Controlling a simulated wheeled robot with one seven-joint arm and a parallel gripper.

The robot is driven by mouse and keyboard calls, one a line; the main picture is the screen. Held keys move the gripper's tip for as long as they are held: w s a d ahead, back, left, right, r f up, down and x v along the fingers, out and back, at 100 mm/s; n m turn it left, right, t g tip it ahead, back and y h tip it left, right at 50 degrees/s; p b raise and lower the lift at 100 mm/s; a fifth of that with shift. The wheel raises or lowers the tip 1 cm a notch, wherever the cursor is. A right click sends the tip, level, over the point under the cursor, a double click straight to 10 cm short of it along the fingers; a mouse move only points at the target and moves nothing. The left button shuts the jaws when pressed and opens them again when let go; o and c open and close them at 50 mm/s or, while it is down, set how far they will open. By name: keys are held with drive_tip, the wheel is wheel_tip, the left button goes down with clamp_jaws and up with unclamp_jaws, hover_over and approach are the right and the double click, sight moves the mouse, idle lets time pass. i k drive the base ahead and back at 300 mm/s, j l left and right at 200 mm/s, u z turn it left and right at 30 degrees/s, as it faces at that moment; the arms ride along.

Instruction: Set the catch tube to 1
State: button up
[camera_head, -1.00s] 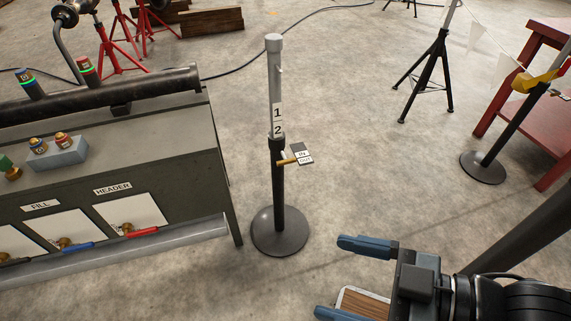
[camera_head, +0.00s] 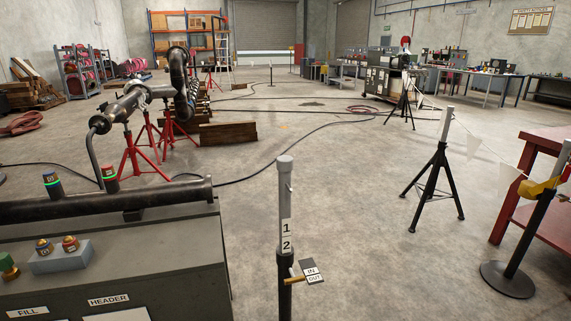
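The catch tube (camera_head: 286,205) is a grey upright tube with a cap, set in a darker post (camera_head: 284,270). Labels 1 and 2 (camera_head: 286,236) sit one above the other on its lower part, with 2 just above the dark post. A brass pin (camera_head: 294,280) sticks out to the right of the post, beside a tag reading IN and OUT (camera_head: 312,271). The post's foot is below the picture. My gripper is not in view now.
A grey bench (camera_head: 110,255) with FILL and HEADER labels stands at left. A black tripod stand (camera_head: 436,185) and a post with a round base (camera_head: 508,280) stand at right, near a red table (camera_head: 540,165). Floor around the catch tube is clear.

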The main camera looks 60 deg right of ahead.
sight(284, 163)
drive_tip(key=l+z, duration=0.1)
drive_tip(key=z, duration=0.25)
drive_tip(key=i+z, duration=0.1)
drive_tip(key=z, duration=0.25)
drive_tip(key=l+z, duration=0.1)
drive_tip(key=z, duration=0.25)
drive_tip(key=i+j, duration=0.05)
